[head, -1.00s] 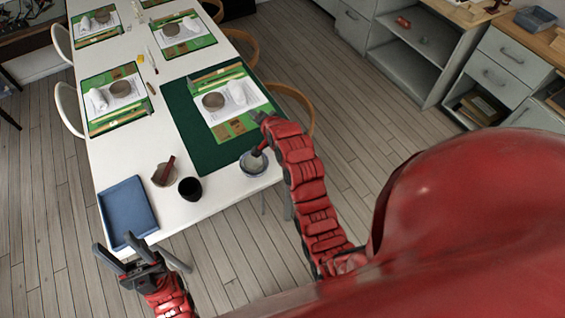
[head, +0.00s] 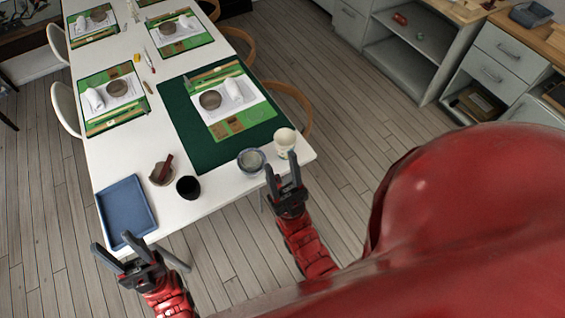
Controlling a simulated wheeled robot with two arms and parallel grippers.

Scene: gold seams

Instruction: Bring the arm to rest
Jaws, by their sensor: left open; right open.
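My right gripper (head: 284,182) is open and empty, just off the near end of the white table (head: 218,196). It is close in front of a pale cup (head: 285,141) that stands near the table's right corner. My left gripper (head: 123,255) is open and empty at the near left corner of the table, by the blue tray (head: 126,212).
On the table's near end stand a grey-rimmed bowl (head: 251,161), a black cup (head: 188,187) and a brown bowl (head: 161,173) with a red tool in it. A dark green mat (head: 187,127) lies behind them. Chairs (head: 293,100) line the sides. The floor at right is open.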

